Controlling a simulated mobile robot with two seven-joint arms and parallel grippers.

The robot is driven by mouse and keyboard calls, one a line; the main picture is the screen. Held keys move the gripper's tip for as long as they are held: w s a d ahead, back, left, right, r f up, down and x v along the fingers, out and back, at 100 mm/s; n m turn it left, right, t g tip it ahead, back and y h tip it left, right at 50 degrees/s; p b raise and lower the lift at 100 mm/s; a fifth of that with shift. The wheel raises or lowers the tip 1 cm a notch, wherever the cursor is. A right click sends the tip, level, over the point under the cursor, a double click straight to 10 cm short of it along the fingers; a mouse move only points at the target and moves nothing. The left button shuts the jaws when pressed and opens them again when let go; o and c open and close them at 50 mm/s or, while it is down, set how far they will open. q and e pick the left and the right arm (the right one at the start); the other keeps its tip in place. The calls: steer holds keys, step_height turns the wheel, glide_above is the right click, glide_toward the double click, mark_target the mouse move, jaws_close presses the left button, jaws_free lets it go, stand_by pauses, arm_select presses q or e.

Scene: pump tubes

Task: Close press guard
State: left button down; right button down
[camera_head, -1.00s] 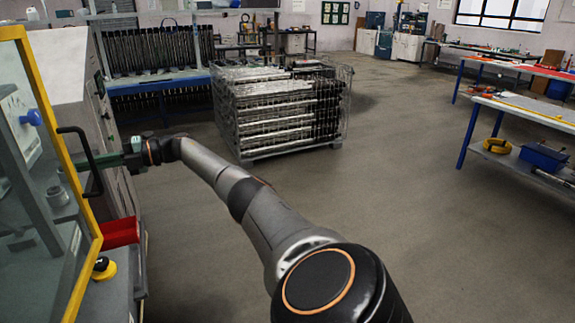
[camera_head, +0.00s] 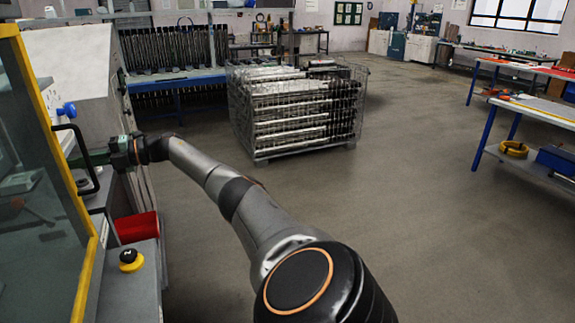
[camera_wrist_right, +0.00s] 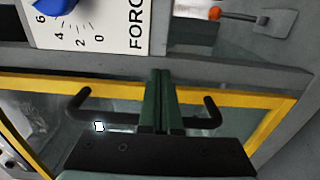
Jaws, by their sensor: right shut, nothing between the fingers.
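The press guard (camera_head: 55,165) is a clear panel in a yellow frame at the left edge of the head view. It carries a black bar handle (camera_head: 80,162) on its right upright. My right gripper (camera_head: 92,159) is at the handle, its green fingers pressed together. In the right wrist view the shut fingers (camera_wrist_right: 162,90) cross the middle of the handle (camera_wrist_right: 78,103), whose bent ends show on both sides. The fingers hold nothing; whether they touch the handle I cannot tell. The yellow guard frame (camera_wrist_right: 262,128) runs behind it. My left gripper is not in view.
The grey press body has a blue knob (camera_head: 67,110) and, in the wrist view, a dial plate (camera_wrist_right: 105,25). A red bin (camera_head: 137,227) and yellow-based button (camera_head: 131,261) sit beside the guard. A wire crate (camera_head: 295,112) stands beyond my right arm.

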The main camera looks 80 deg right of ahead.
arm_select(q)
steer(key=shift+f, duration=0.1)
